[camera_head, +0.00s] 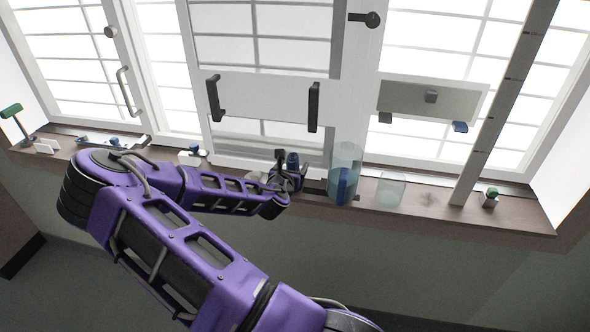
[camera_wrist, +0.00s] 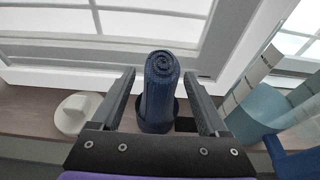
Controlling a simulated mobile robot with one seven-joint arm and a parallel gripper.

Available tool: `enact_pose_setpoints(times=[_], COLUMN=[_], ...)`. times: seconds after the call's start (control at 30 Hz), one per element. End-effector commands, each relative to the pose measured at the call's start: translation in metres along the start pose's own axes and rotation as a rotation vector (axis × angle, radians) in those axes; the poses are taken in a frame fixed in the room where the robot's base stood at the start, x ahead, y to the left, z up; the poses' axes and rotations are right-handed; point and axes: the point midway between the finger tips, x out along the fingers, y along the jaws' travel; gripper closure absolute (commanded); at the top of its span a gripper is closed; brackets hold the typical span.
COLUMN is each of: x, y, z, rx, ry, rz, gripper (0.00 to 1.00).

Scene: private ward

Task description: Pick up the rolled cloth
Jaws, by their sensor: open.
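The rolled cloth (camera_wrist: 161,90) is dark blue and stands upright in a dark round holder (camera_wrist: 156,124) on the windowsill. Its spiral end faces up in the wrist view. My gripper (camera_wrist: 163,84) is open, with one finger on each side of the cloth and a visible gap on both sides. In the head view my gripper (camera_head: 284,170) is at the sill, and the blue cloth (camera_head: 292,161) shows partly among the fingers. The lower part of the cloth is hidden there.
A white round object (camera_wrist: 77,112) sits left of the cloth. The window frame is close behind.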

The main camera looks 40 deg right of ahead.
Motion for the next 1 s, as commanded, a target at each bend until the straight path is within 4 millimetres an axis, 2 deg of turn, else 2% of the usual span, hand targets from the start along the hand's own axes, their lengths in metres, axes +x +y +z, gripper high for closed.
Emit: enact_pose_setpoints(times=[0.3, 0.37, 0.73, 1.0], x=[-0.0008, -0.0007, -0.0007, -0.0006], y=[0.0002, 0.0002, 0.0002, 0.0002], z=[-0.0016, -0.0015, -0.0014, -0.0010], rx=[-0.001, 0.000, 0.000, 0.000], ry=[0.001, 0.001, 0.000, 0.000], rz=[0.001, 0.001, 0.001, 0.001], gripper=[0.22, 0.31, 0.98, 1.00])
